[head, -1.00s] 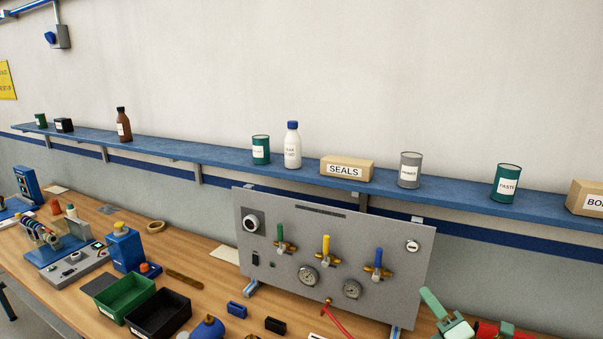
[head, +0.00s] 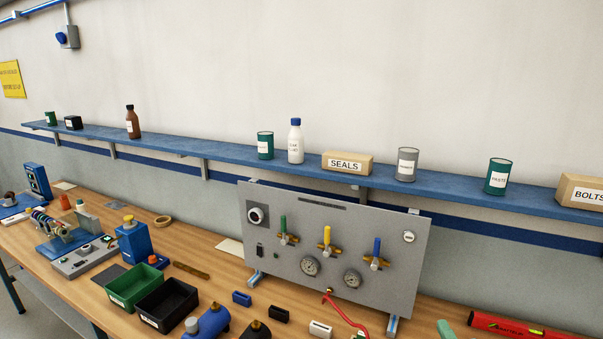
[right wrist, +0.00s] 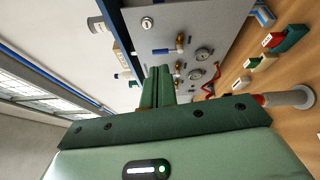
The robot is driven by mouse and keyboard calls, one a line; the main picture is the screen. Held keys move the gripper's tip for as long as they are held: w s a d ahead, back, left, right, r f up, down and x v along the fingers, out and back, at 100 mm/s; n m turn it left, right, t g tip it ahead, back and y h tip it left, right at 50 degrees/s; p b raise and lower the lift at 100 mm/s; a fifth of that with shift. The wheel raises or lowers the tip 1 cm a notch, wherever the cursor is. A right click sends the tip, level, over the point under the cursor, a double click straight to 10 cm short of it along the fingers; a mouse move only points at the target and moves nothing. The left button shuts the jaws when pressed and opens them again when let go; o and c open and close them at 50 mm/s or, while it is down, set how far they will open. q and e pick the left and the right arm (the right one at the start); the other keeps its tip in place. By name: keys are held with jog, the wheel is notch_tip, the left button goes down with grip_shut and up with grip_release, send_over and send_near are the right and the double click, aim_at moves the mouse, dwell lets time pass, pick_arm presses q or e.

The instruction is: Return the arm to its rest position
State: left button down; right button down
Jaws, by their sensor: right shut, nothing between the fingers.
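My right gripper (head: 445,328) shows only as a small green piece at the bottom edge of the head view, right of the grey panel. In the right wrist view its two green fingers (right wrist: 158,72) lie together, shut and empty. Behind them stands the grey valve panel (right wrist: 190,25), which the fingers overlap in the picture; I see no contact. My left gripper is in neither view.
The grey panel (head: 335,245) with valves and gauges stands on the wooden bench (head: 215,262). A red level (head: 515,326) lies right of it. Green (head: 133,284) and black (head: 165,305) bins stand left. A blue shelf (head: 230,155) holds cans, bottles and boxes.

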jog(key=s+d+f+m+g+h, duration=0.15)
jog(key=s+f+m+g, duration=0.35)
jog(key=s, duration=0.6)
jog(key=s+a+f+m+g+h, duration=0.1)
jog(key=s+f+m+g+h, duration=0.2)
jog(key=s+m+g, duration=0.65)
jog(key=s+a+f+y+b, duration=0.1)
jog(key=s+f+b, duration=0.15)
jog(key=f, duration=1.05)
jog(key=s+a+f+n+y+b, duration=0.15)
jog(key=f+b, duration=0.25)
jog(key=f, duration=0.8)
jog(key=s+a+f+y+b, duration=0.1)
jog(key=s+a+f+b, duration=0.2)
jog(key=f, duration=1)
jog(key=s+d+f+m+g+y+b, duration=0.1)
jog(key=s+f+b, duration=0.7)
jog(key=s+f, duration=1.1)
jog(key=shift+d+f+m+g, duration=0.35)
jog(key=shift+f+m+g, duration=0.45)
jog(key=shift+m, duration=0.1)
